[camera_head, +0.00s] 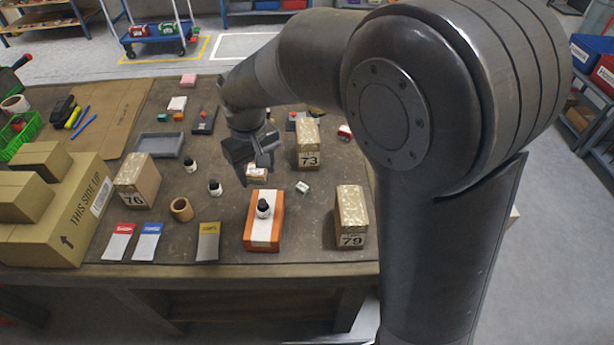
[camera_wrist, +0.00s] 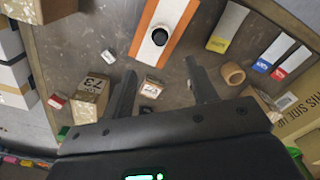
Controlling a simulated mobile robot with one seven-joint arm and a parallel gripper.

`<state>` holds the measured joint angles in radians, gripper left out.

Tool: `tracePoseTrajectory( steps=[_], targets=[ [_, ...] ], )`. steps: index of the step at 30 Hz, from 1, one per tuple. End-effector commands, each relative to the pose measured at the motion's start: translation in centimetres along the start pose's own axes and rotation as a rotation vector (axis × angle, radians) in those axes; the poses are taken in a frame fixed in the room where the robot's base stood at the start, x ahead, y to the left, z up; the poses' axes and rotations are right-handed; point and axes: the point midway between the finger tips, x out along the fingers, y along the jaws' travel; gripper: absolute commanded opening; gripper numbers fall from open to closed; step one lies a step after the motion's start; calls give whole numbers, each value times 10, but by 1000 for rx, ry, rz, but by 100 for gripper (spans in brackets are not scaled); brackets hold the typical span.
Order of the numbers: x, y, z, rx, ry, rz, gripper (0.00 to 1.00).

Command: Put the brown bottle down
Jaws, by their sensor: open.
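My gripper (camera_head: 256,170) is open with nothing held between its fingers; it also shows in the wrist view (camera_wrist: 160,68). A small dark-capped bottle (camera_head: 263,209) stands upright on an orange block with a white stripe (camera_head: 276,229), in front of my gripper and apart from it. The same bottle shows from above in the wrist view (camera_wrist: 159,37). Two more dark-capped bottles (camera_head: 190,165) (camera_head: 215,188) stand on the table left of my gripper. Their bodies look pale with dark tops; I cannot tell which one is brown.
A small labelled box (camera_head: 257,174) lies under my gripper. Boxes marked 73 (camera_head: 308,147), 76 (camera_head: 137,182) and 79 (camera_head: 351,218) stand around. A wooden ring (camera_head: 181,210), a grey tray (camera_head: 159,145) and flat cards (camera_head: 208,242) lie to the left.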

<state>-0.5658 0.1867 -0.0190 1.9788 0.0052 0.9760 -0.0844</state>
Motion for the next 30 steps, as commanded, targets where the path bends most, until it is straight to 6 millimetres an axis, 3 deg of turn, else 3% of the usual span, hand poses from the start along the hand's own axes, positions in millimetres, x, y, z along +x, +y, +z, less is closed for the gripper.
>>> tracePoseTrajectory(
  steps=[5, 10, 15, 21, 30],
  targets=[
    [-5, 5, 4, 12, 10, 1, 53],
    [-34, 31, 32, 86, 70, 6, 53],
    [-69, 64, 83, 203, 160, 22, 53],
    [-98, 90, 147, 338, 265, 52, 53],
    [-114, 104, 237, 528, 410, 117, 53]
  ],
)
